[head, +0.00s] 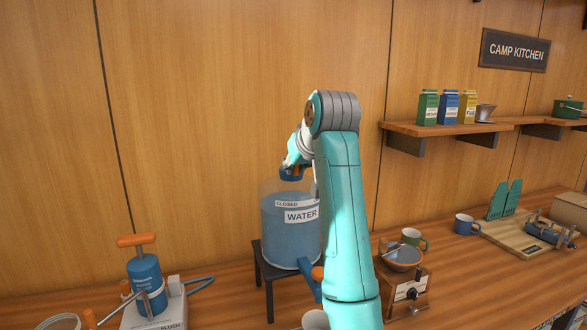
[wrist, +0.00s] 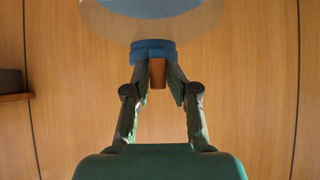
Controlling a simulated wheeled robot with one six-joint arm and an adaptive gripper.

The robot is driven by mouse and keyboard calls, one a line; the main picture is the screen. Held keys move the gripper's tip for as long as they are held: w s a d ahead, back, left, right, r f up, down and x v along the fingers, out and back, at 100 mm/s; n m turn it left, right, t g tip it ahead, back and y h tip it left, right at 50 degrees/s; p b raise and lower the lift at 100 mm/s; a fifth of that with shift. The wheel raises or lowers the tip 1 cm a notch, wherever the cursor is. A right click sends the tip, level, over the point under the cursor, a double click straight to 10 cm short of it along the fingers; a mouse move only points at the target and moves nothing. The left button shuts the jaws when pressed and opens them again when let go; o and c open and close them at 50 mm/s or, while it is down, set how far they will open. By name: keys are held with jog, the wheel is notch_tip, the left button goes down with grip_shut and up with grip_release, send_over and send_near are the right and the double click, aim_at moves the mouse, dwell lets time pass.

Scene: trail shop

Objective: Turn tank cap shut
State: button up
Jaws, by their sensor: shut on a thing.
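The water tank (head: 288,240) is a clear cylinder with blue contents on a dark stand. It has a "WATER" label (head: 301,215) and a strip reading "CLOSED" (head: 287,204), partly behind my arm. The blue tank cap (head: 290,173) sits at the tank's top; it also shows in the wrist view (wrist: 153,46). An orange grip (wrist: 157,78) stands out from the cap. My gripper (wrist: 159,70) is shut on this grip, one finger on each side. In the head view my arm hides part of the gripper and the tank's right side.
A blue pump with an orange handle (head: 144,275) stands left of the tank. A wooden grinder with a bowl (head: 405,285), a green mug (head: 413,238) and a blue mug (head: 464,225) stand to the right. A shelf (head: 450,130) with cartons hangs on the wall.

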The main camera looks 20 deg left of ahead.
jog(key=shift+s+a+f, duration=0.15)
jog(key=shift+a, duration=0.3)
jog(key=shift+s+a+f, duration=0.1)
jog(key=shift+s+a, duration=0.05)
jog(key=shift+a, duration=0.3)
jog(key=shift+a+r, duration=0.15)
jog(key=shift+o, duration=0.3)
jog(key=shift+a, duration=0.25)
jog(key=o, duration=0.9)
jog(key=shift+w, duration=0.1)
jog(key=shift+r, duration=0.15)
notch_tip(320, 180, up, 9)
jog(key=shift+f, duration=0.1)
